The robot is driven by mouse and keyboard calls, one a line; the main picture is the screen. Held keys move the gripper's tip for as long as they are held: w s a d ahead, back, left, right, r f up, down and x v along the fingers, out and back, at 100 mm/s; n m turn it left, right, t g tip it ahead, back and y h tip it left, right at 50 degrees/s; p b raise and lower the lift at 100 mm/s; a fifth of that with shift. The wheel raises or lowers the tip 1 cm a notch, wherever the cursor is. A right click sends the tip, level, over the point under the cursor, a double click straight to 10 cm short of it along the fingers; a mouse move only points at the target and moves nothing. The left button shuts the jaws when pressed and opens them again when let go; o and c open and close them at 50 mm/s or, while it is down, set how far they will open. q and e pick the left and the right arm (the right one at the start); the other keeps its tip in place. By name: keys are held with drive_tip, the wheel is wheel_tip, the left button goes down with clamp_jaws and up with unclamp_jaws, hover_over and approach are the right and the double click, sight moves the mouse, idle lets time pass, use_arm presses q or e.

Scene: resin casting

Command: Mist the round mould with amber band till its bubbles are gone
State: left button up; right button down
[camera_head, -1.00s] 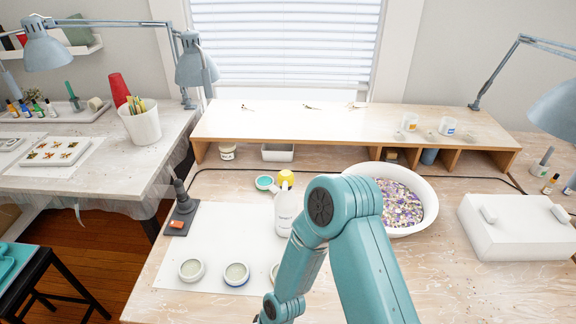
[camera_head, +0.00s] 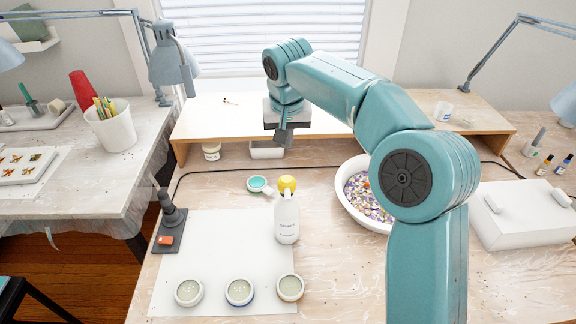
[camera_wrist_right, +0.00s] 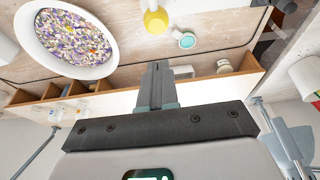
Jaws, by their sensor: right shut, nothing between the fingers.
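Three round moulds stand in a row at the front of the white sheet. The right one, with an amber-brown band (camera_head: 290,287), holds pale resin; its bubbles are too small to make out. The middle mould has a blue band (camera_head: 239,292), and the left mould (camera_head: 188,292) looks pale. A white bottle with a yellow top (camera_head: 287,220) stands upright behind the amber-band mould. My right gripper (camera_head: 283,137) is shut and empty, raised beyond the bottle near the wooden shelf. In the right wrist view its closed fingers (camera_wrist_right: 158,68) point towards the bench, and the yellow top (camera_wrist_right: 156,21) shows beyond them.
A teal-filled round dish (camera_head: 258,184) lies behind the bottle. A dark stand with an orange piece (camera_head: 170,220) is at the sheet's left edge. A white bowl of coloured bits (camera_head: 349,207) sits right, partly behind my arm. The sheet's middle is clear.

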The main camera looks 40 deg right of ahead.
drive_tip(key=p, duration=0.2)
approach(288, 177)
drive_tip(key=x, duration=0.5)
drive_tip(key=shift+w, duration=0.15)
drive_tip(key=shift+f, duration=0.8)
use_arm(q)
drive_tip(key=shift+r, duration=0.8)
